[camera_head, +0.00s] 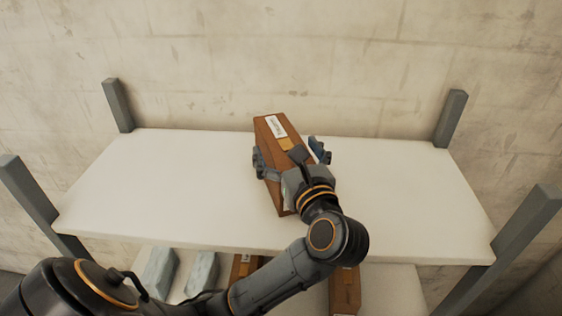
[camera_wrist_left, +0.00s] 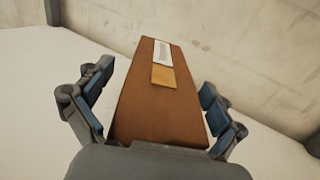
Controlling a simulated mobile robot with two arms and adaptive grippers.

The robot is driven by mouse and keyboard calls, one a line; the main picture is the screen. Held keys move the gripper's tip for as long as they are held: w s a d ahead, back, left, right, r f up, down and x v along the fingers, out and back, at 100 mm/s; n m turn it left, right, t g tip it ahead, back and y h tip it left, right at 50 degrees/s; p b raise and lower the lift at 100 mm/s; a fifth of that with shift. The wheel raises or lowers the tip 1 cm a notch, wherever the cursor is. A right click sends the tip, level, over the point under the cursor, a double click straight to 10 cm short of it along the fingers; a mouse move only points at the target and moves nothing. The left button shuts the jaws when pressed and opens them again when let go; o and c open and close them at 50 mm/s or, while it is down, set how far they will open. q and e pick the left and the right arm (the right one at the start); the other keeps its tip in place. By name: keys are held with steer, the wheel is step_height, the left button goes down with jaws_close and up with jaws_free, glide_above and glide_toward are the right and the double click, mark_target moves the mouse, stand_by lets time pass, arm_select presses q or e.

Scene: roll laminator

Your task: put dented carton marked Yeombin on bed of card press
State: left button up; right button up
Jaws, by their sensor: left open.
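A brown carton (camera_head: 268,131) with a white label and an orange-tan patch sits on the white upper shelf (camera_head: 150,190). The label's writing is too small to read. The carton also fills the middle of the left wrist view (camera_wrist_left: 155,110). My left gripper (camera_head: 290,155) is open, with one finger on each side of the carton. In the left wrist view its fingers (camera_wrist_left: 150,108) show gaps to the carton, wider on the left. The palm and wrist hide the carton's near end. My right gripper is not in view. No card press is in view.
Grey posts stand at the shelf's corners, such as the back right post (camera_head: 450,118). A wall is close behind. A lower shelf holds pale blocks (camera_head: 160,272) and brown cartons (camera_head: 345,290). The upper shelf is clear on both sides of the carton.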

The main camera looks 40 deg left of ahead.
arm_select(q)
steer(key=shift+w+a+f, duration=0.2)
steer(key=shift+w+a, duration=0.1)
steer(key=shift+w, duration=0.1)
steer(key=shift+s+d+r, duration=0.4)
steer(key=shift+s+d, duration=0.2)
steer(key=shift+s, duration=0.15)
steer(key=c, duration=0.5)
steer(key=shift+s, duration=0.1)
steer(key=c, duration=0.7)
steer(key=shift+c, duration=1.2)
steer(key=shift+w+a+f, duration=0.1)
steer(key=shift+w+a, duration=0.05)
steer(key=shift+w, duration=0.05)
steer(key=shift+c, duration=0.8)
step_height(320, 180, up, 18)
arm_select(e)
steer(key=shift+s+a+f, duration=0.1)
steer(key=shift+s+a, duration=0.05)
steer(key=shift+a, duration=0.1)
